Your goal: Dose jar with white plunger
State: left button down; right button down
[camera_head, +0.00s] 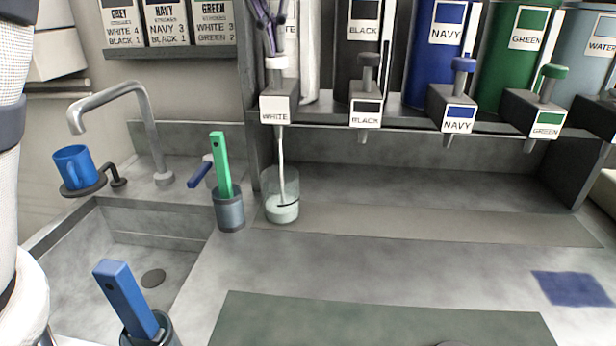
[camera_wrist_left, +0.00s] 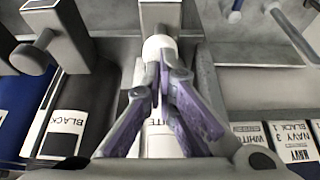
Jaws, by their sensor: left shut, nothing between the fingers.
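A clear jar (camera_head: 268,190) stands under the white dispenser (camera_head: 276,112), upright on the strip below the nozzles. A white stream (camera_head: 281,150) runs from the nozzle into it, and white liquid (camera_head: 284,214) lies at its bottom. The white plunger (camera_head: 277,63) is the pale knob on top of the dispenser. My left gripper (camera_head: 272,48), with purple fingers, is shut and empty, pointing down at the plunger from above. In the left wrist view the shut fingertips (camera_wrist_left: 165,68) are at the white knob (camera_wrist_left: 158,44), apparently touching it. My right gripper is out of view.
Black (camera_head: 369,65), navy (camera_head: 464,68) and green (camera_head: 552,76) plungers stand to the right. Left are a tap (camera_head: 145,105), a blue mug (camera_head: 74,164) and a sink (camera_head: 100,290). A grey cup (camera_head: 229,212) with a green-handled tool stands close beside the jar.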

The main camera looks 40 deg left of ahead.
pick_arm(q)
jog(key=shift+f, duration=1.05)
jog(key=shift+r, duration=2)
jog(key=shift+r, duration=3)
